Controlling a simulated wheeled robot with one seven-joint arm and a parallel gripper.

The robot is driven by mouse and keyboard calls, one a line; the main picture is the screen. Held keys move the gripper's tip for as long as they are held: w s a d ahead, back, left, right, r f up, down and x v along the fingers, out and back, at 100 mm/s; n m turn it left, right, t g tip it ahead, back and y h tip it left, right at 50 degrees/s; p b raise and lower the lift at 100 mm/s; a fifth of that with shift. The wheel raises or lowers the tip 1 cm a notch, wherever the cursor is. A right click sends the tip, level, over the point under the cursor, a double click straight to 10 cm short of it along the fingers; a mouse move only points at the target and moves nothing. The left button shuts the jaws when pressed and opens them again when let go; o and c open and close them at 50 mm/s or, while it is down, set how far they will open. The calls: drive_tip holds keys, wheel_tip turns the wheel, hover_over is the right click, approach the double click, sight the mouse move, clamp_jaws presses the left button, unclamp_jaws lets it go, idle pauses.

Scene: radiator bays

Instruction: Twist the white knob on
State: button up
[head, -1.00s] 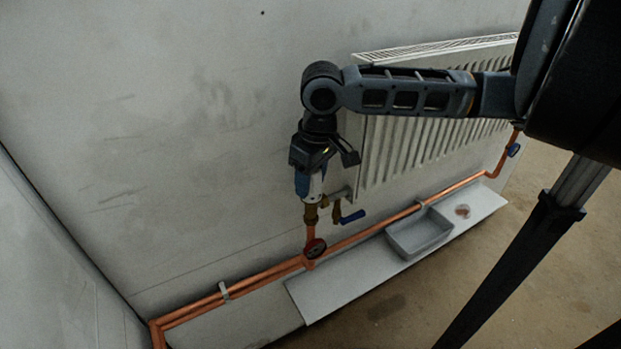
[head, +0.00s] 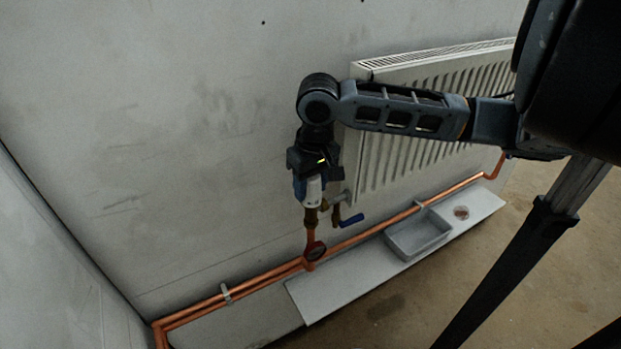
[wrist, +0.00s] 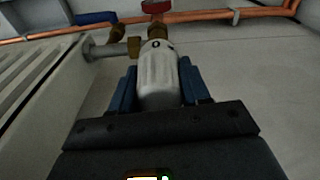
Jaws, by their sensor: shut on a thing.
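The white knob (wrist: 158,78) stands upright on a brass valve at the radiator's lower left corner. A dark mark like a 0 shows near its far end in the wrist view. In the head view the knob (head: 314,190) shows just below my wrist. My gripper (wrist: 157,88) points down over the knob, with a blue finger on each side. It is shut on the knob. The fingers hide part of the knob's sides.
The white radiator (head: 430,140) hangs on the wall right of the knob. A blue-handled valve (head: 350,220) sits close to its right, and a red round handle (head: 315,249) is below on the copper pipes (head: 265,281). A grey tray (head: 420,236) rests on a ledge (head: 335,293).

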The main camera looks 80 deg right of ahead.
drive_tip(key=m+p, duration=0.3)
drive_tip(key=m, duration=0.3)
drive_tip(key=shift+a+r+g, duration=0.1)
drive_tip(key=shift+g, duration=0.2)
drive_tip(key=m, duration=0.2)
drive_tip(key=shift+s+f+m+p, duration=0.1)
drive_tip(key=shift+f+m+p, duration=0.1)
drive_tip(key=shift+m+p, duration=0.15)
drive_tip(key=o, duration=1.2)
drive_tip(key=shift+o, duration=0.4)
drive_tip(key=shift+r, duration=0.1)
drive_tip(key=o, duration=0.4)
drive_tip(key=shift+c, duration=0.2)
drive_tip(key=shift+r+p, duration=1.2)
drive_tip(key=shift+r, duration=0.2)
drive_tip(key=shift+r+p, duration=0.3)
drive_tip(key=shift+r, duration=2.3)
